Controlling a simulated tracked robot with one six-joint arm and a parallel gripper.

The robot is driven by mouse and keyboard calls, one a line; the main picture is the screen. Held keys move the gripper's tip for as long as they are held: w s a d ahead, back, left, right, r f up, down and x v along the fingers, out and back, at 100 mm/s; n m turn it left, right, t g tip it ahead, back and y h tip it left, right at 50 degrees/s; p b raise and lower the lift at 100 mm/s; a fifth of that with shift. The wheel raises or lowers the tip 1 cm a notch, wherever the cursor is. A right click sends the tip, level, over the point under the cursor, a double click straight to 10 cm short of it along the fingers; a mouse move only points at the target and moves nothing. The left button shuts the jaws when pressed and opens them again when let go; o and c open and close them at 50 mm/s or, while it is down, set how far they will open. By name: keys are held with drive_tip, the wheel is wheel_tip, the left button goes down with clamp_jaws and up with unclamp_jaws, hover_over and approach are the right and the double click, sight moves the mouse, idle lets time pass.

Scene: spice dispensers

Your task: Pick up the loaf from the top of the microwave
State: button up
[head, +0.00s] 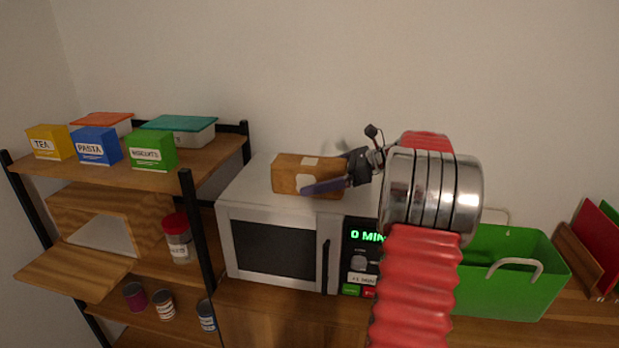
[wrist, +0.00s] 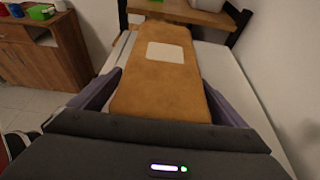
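The loaf (head: 286,175) is a brown block with pale patches, lying on top of the white microwave (head: 232,197). In the wrist view the loaf (wrist: 160,85) fills the middle, with a pale square on its upper face. My gripper (head: 318,182) reaches in from the right, with one purple finger across the front of the loaf. In the wrist view my gripper (wrist: 162,76) has one finger on each side of the loaf, close to its edges. Whether both fingers press on it I cannot tell. The loaf's near end is hidden by the gripper's body.
A shelf (head: 217,158) with boxes and lidded containers stands left of the microwave. A green bin (head: 515,285) stands to its right, with red and green boards (head: 590,247) beyond. A wall rises close behind. The microwave top left of the loaf is bare.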

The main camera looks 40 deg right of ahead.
drive_tip(key=c, duration=1.4)
drive_tip(key=shift+o, duration=0.2)
wheel_tip(320, 180, up, 10)
drive_tip(key=shift+r, duration=0.1)
